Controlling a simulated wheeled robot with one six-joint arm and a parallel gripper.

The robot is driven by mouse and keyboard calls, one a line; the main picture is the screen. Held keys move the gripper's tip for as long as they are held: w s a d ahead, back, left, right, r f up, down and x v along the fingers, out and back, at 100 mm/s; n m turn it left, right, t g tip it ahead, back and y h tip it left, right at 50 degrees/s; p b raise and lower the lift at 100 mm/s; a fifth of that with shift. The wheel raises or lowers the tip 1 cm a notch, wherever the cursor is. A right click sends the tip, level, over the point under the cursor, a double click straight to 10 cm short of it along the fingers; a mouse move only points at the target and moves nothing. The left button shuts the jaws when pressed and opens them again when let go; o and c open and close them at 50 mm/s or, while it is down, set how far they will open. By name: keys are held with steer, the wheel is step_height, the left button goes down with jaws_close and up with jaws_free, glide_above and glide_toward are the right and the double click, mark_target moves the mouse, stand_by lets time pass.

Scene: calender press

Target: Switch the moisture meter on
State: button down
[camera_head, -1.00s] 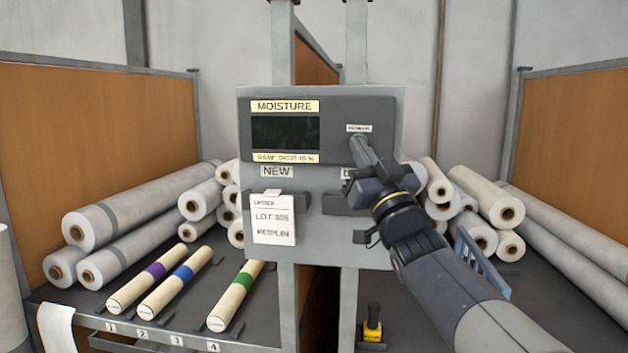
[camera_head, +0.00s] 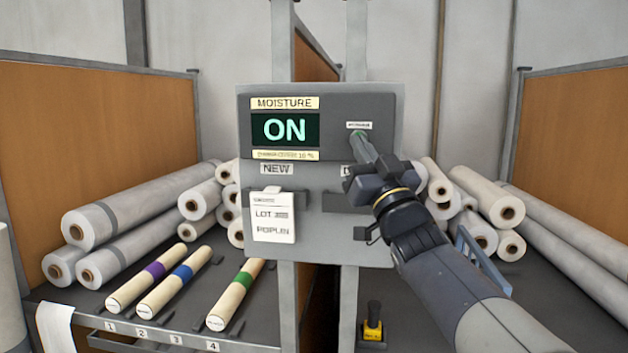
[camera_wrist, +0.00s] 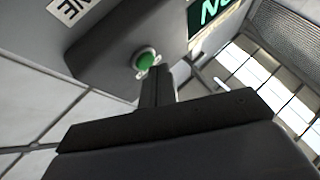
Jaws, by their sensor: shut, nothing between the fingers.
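The moisture meter (camera_head: 350,110) is a dark grey box on a lighter grey panel. Its display (camera_head: 285,130) reads ON in bright green letters. A green button (camera_wrist: 145,61) sits on its face, below a small white label (camera_head: 358,125). My gripper (camera_head: 360,138) is shut and empty, with its fingertips at the button. In the wrist view the fingers (camera_wrist: 158,75) are right beside the button; I cannot tell whether they touch it. Part of the display also shows in the wrist view (camera_wrist: 210,12).
A lot card (camera_head: 273,222) hangs in a holder under the meter. Several white rolls (camera_head: 150,215) lie at left and more rolls (camera_head: 550,230) at right. Coloured-band rolls (camera_head: 165,294) lie on the left shelf. A yellow and black device (camera_head: 373,330) stands below.

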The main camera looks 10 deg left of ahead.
steer(key=s+b, duration=0.3)
steer(key=s, duration=0.3)
steer(key=shift+a, duration=0.15)
